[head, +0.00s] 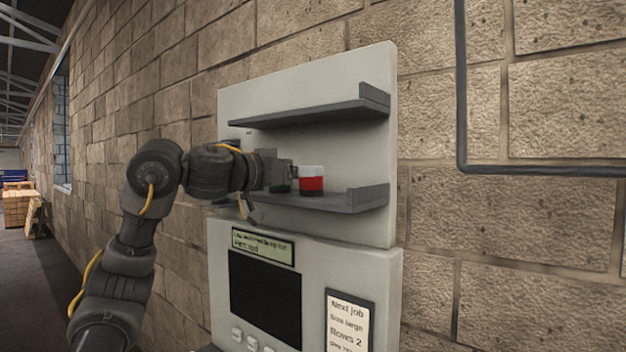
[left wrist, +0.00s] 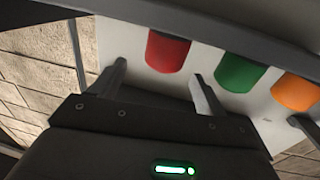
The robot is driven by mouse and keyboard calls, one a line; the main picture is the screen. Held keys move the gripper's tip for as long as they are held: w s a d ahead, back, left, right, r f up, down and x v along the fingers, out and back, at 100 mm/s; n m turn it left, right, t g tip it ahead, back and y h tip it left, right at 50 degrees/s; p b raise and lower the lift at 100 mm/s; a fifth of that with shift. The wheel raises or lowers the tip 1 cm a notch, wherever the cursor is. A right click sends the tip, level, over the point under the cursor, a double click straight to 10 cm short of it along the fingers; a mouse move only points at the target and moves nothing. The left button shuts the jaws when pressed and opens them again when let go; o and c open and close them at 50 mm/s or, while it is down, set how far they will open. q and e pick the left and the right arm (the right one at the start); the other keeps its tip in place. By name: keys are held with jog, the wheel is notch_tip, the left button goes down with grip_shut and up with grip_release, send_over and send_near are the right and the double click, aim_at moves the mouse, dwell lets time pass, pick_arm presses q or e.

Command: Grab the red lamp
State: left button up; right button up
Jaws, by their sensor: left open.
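The red lamp (head: 311,183) stands on the lower shelf in the head view, with a pale section above its red part. In the left wrist view the red lamp (left wrist: 167,52) lies just beyond the fingertips, in line with the gap between them. My left gripper (head: 286,177) is open and reaches in from the left, close beside the lamp. Its two fingers (left wrist: 158,69) are apart with nothing between them in the left wrist view. Whether a finger touches the lamp cannot be told. My right gripper is in neither view.
A green lamp (left wrist: 240,73) and an orange lamp (left wrist: 296,92) stand beside the red one. The lower shelf (head: 350,199) has an end lip at right; the upper shelf (head: 310,114) overhangs. A screen panel (head: 265,295) is below. A stone wall is behind.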

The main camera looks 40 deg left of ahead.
pick_arm(q)
jog(key=shift+w, duration=0.75)
jog(key=shift+w+p, duration=0.15)
jog(key=shift+p, duration=0.2)
jog(key=w+p, duration=0.2)
jog(key=w, duration=0.2)
jog(key=shift+w+d+f+p, duration=0.1)
jog(key=shift+w+p, duration=0.1)
jog(key=shift+p, duration=0.15)
jog(key=shift+w+f, duration=0.1)
jog(key=shift+w, duration=0.15)
jog(key=shift+s, duration=0.2)
jog(key=shift+c, duration=0.6)
jog(key=c, duration=0.9)
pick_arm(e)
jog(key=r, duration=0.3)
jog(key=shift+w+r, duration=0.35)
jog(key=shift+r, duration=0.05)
